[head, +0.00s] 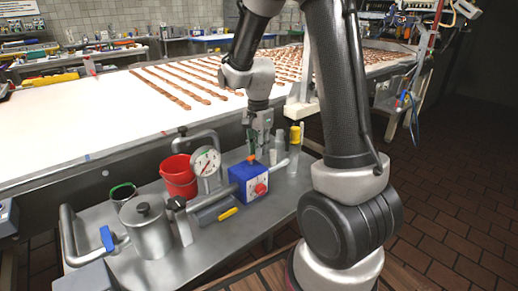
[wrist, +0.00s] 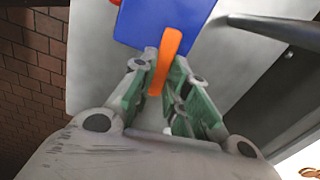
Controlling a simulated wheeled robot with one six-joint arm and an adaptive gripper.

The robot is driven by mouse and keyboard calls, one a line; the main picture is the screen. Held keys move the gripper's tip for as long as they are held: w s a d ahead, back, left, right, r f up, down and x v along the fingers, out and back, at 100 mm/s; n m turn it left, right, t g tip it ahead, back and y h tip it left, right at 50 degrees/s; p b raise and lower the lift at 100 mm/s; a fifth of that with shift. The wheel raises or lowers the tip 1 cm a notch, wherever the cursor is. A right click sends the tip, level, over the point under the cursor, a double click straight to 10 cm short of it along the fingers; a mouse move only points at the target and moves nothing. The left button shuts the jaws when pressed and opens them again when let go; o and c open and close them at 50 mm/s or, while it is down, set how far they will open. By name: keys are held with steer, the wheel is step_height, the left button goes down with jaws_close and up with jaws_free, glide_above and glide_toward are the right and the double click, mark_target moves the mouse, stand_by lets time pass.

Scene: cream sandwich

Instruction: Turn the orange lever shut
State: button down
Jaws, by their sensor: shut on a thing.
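The orange lever (wrist: 167,62) stands on the blue box in the wrist view, running lengthwise between the fingers. Its small orange tip (head: 251,159) shows on top of the blue box (head: 247,183) in the head view. My gripper (wrist: 160,68) has its green-lined fingers closed on the lever, one on each side. In the head view my gripper (head: 259,152) points down at the back of the box. The fingers hide part of the lever there. The blue box also fills the top of the wrist view (wrist: 208,18).
On the steel bench are a red knob (head: 261,189), a pressure gauge (head: 206,162), a red cup (head: 179,177), a metal pot (head: 147,230) and a blue-handled valve (head: 107,238). A yellow-capped bottle (head: 295,150) stands just right of my gripper. A white conveyor (head: 110,115) lies behind.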

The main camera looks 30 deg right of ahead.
steer(key=n, duration=0.2)
steer(key=w+a+n, duration=0.1)
steer(key=n, duration=0.2)
steer(key=w+n, duration=0.1)
steer(key=n, duration=0.2)
steer(key=shift+a, duration=0.25)
steer(key=shift+w+a+n, duration=0.1)
steer(key=shift+a+n, duration=0.35)
steer(key=shift+n, duration=0.95)
steer(key=shift+w+a+n, duration=0.1)
steer(key=shift+a+n, duration=0.35)
steer(key=shift+n, duration=0.95)
steer(key=shift+w+a+n, duration=0.1)
steer(key=shift+a+n, duration=0.35)
steer(key=shift+n, duration=0.95)
steer(key=c, duration=1.4)
jaws_free()
step_height(320, 180, up, 12)
